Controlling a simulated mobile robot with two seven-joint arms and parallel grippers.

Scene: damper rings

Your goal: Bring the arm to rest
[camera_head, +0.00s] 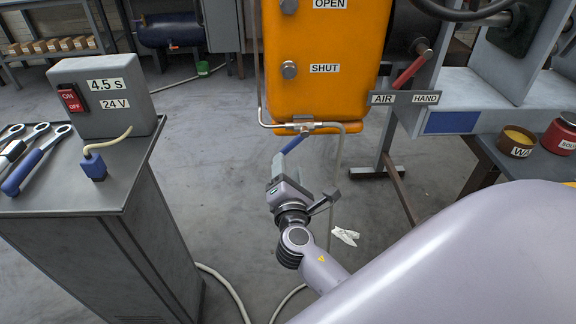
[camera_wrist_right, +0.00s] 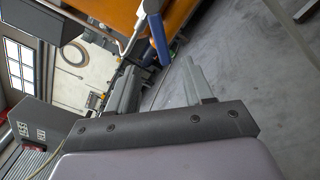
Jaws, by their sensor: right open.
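My right gripper (camera_head: 284,174) is below the orange cabinet (camera_head: 325,95) in the head view, on an arm that comes in from the lower right. In the right wrist view its two grey fingers (camera_wrist_right: 160,85) are apart, with nothing held between them. A blue lever handle (camera_head: 294,143) hangs from the pipe fitting under the cabinet, just above the gripper. In the wrist view the blue handle (camera_wrist_right: 157,36) reaches down toward the gap between the fingers; I cannot tell whether they touch. My left gripper is not in view.
A grey cabinet (camera_head: 150,245) at the left carries a switch box (camera_head: 103,97), a blue plug (camera_head: 93,167) and several wrenches. At the right are a red-handled lever (camera_head: 408,72) and two tins on a dark bench. Open floor (camera_head: 225,170) lies between.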

